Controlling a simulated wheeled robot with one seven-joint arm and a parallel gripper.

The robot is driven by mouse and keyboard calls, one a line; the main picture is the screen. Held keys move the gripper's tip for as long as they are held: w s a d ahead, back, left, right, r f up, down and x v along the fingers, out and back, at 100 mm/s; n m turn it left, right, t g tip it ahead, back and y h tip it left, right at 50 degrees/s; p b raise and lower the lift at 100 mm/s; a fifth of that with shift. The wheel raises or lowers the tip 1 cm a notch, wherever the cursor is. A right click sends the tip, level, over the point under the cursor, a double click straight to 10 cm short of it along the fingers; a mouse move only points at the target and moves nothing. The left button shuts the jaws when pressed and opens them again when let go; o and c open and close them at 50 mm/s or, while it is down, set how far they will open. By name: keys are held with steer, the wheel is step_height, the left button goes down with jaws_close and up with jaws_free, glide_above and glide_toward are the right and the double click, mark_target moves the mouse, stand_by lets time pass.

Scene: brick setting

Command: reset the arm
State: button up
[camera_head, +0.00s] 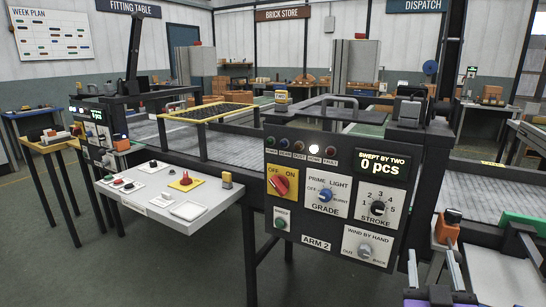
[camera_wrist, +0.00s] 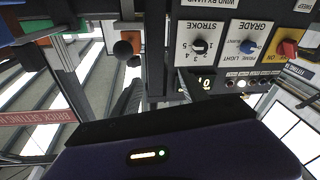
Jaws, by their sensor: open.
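The black control panel (camera_head: 335,165), labelled ARM 2, faces me in the head view. It carries a red ON/OFF switch (camera_head: 281,184) on a yellow plate, a GRADE knob (camera_head: 324,196), a STROKE knob (camera_head: 378,208), a green button (camera_head: 280,224) and a WIND BY HAND knob (camera_head: 366,251). One lamp (camera_head: 314,149) in the lamp row glows white. The display (camera_head: 382,166) reads "SWEPT BY TWO 0 pcs". My gripper (camera_head: 431,264) is open and empty at the bottom right, apart from the panel. The wrist view shows the panel upside down, with its STROKE knob (camera_wrist: 199,46).
A conveyor (camera_head: 225,150) runs behind. An orange block with a black ball (camera_head: 450,230) and a green part (camera_head: 522,222) stand close right of the panel. Floor shows at lower left.

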steer(key=s+a+f+n+t+y, duration=0.1)
steer(key=s+a+f+n+y, duration=0.15)
steer(key=s+a+f, duration=0.35)
steer(key=s+a+f+n+t+y, duration=0.1)
steer(key=s+a+f+y, duration=0.1)
steer(key=s+a+y, duration=0.35)
steer(key=s+a+f+g, duration=0.2)
steer(key=s+f, duration=0.1)
steer(key=s, duration=1)
steer(key=s+a+f+g, duration=0.1)
steer(key=s+f+g, duration=0.15)
steer(key=s, duration=1.15)
step_height(320, 180, up, 12)
steer(key=p, duration=1.2)
steer(key=shift+w+f+m+y, duration=0.15)
steer(key=shift+w+m+y, duration=0.25)
steer(key=shift+w+m, duration=0.05)
steer(key=shift+a, duration=0.1)
